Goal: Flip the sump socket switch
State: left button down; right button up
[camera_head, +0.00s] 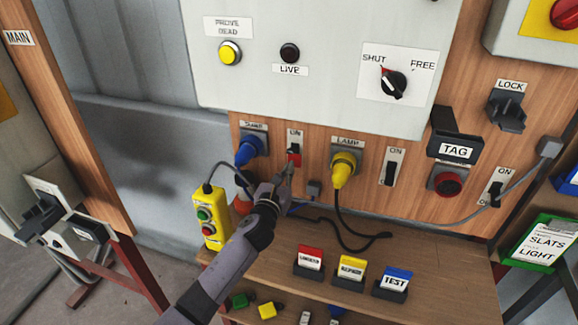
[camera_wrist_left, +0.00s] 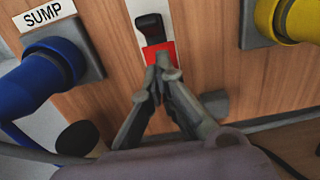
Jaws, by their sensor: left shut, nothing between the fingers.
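The sump socket (camera_head: 250,145) has a blue plug in it and also shows in the left wrist view beside its SUMP label (camera_wrist_left: 44,14). To its right is the sump socket switch (camera_head: 294,149), a white plate marked ON with a black lever. In the left wrist view the black lever (camera_wrist_left: 152,28) sits at the upper part of the plate, with a red patch (camera_wrist_left: 161,54) below it. My left gripper (camera_head: 287,168) is shut and empty, its tips (camera_wrist_left: 162,66) at the red patch below the lever. I cannot tell whether they touch it. My right gripper is out of view.
A yellow plug in the lamp socket (camera_head: 343,168) and the lamp switch (camera_head: 391,167) are to the right. Tag blocks, including a red one (camera_head: 310,258), stand on the wooden shelf (camera_head: 262,262) below. A black cable loops there.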

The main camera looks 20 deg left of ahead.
pick_arm(q)
jog(key=s+p, duration=0.1)
jog(key=s, duration=0.6)
jog(key=shift+s+a+f+p, duration=0.15)
jog(key=shift+s+f+p, duration=0.1)
jog(key=shift+p, duration=0.15)
dwell(0.6)
